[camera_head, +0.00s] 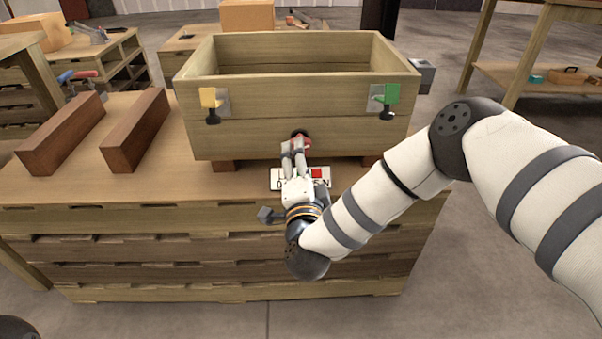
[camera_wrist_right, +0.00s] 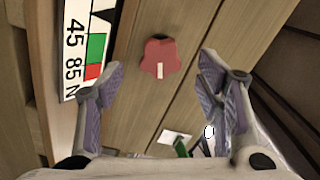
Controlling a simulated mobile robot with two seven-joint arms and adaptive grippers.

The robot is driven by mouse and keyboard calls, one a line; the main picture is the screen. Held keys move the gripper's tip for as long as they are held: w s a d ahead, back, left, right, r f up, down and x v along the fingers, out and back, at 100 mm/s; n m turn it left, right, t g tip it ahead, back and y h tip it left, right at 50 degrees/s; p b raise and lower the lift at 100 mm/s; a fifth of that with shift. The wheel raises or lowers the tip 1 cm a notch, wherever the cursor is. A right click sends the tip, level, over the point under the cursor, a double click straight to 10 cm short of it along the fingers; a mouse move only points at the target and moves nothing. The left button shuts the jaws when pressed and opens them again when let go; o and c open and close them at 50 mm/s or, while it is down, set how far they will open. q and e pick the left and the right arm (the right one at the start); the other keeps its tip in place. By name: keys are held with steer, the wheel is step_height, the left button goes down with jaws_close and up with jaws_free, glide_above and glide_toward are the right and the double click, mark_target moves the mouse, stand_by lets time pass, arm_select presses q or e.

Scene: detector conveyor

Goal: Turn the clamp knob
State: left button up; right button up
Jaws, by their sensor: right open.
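The red clamp knob (camera_wrist_right: 160,57) has a lobed shape with a white mark on its face. It sits on the wooden front wall of a box (camera_head: 290,137). In the wrist view it lies ahead of and between my right gripper's spread fingers (camera_wrist_right: 160,84), apart from both. In the head view my right gripper (camera_head: 295,147) reaches the front of the box and partly hides the knob (camera_head: 306,143). The right gripper is open and empty. A white label (camera_wrist_right: 84,50) with numbers and green and red fields lies left of the knob in the wrist view. My left gripper is not visible.
A yellow clip (camera_head: 208,98) and a green clip (camera_head: 387,95) stick out from the box front. Two brown wooden blocks (camera_head: 62,134) (camera_head: 136,130) lie left of the box on the workbench (camera_head: 190,186). Other tables stand behind.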

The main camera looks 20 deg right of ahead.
steer(key=v, duration=0.6)
steer(key=shift+s, duration=0.2)
stand_by(0.5)
